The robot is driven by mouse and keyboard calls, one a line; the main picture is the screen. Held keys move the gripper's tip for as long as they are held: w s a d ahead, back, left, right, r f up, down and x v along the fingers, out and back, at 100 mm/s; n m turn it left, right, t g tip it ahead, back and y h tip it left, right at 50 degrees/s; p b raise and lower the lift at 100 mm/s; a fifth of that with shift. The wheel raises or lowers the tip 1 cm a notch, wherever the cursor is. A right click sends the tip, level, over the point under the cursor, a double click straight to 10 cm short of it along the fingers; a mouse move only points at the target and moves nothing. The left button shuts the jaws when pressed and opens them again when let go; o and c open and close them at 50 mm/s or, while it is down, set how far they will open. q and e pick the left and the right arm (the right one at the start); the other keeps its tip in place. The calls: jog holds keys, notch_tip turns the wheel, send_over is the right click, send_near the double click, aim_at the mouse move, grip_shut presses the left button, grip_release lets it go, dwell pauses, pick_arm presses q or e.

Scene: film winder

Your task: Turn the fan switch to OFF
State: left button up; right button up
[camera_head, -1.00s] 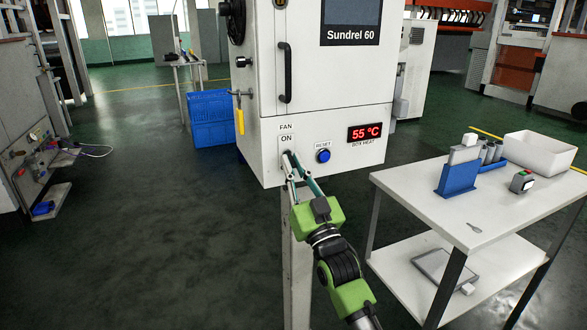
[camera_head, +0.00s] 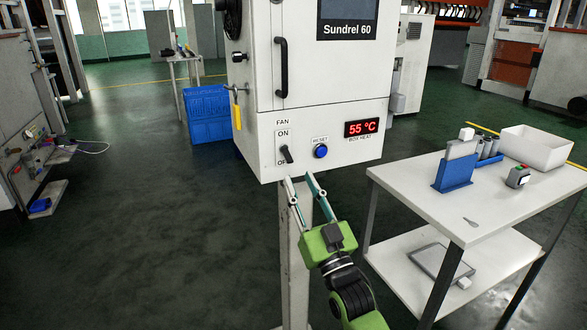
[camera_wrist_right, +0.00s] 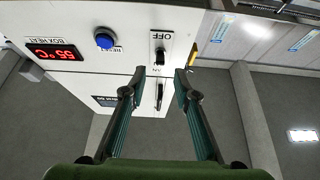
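The fan switch (camera_head: 286,154) is a small black lever on a white plate at the lower left of the white cabinet front (camera_head: 350,152). ON is printed above it; the OFF label below is partly hidden by the lever. The lever slants downward, its lower end at the OFF label. The switch also shows in the right wrist view (camera_wrist_right: 160,57), upside down, with OFF above it. My right gripper (camera_head: 299,179) is just below the switch, open and empty, apart from the lever. In the wrist view its fingertips (camera_wrist_right: 160,76) are apart. My left gripper is not in view.
A blue RESET button (camera_head: 320,151) and a red 55 °C display (camera_head: 361,127) are right of the switch. A yellow-tagged key (camera_head: 236,112) hangs at the cabinet's left edge. A white table (camera_head: 420,190) with several items stands right. The floor at left is open.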

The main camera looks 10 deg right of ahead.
jog(key=v, duration=0.5)
dwell(0.3)
notch_tip(320, 180, down, 24)
jog(key=w+d+g+h, duration=0.1)
jog(key=d+g+h, duration=0.1)
jog(key=g, duration=0.3)
jog(key=s+d+f+g+h, duration=0.1)
jog(key=s+f+g, duration=0.15)
jog(key=f, duration=0.55)
jog(key=s+d+f+m+g+h, duration=0.1)
jog(key=s+f, duration=0.3)
jog(key=f, duration=0.4)
jog(key=s+d+f+g+h, duration=0.1)
jog(key=s+f+g, duration=0.15)
jog(key=f, duration=0.45)
jog(key=s+d+f+g+h+p, duration=0.1)
jog(key=s+d+f+g, duration=0.25)
jog(key=s+f, duration=1)
jog(key=s+d+f+g+h, duration=0.1)
jog(key=s+d+f+g, duration=0.25)
jog(key=s+f, duration=1)
jog(key=s+d+g, duration=0.2)
jog(key=s+g, duration=0.1)
jog(key=s, duration=1.6)
jog(key=shift+s+d, duration=0.15)
jog(key=shift+s, duration=0.05)
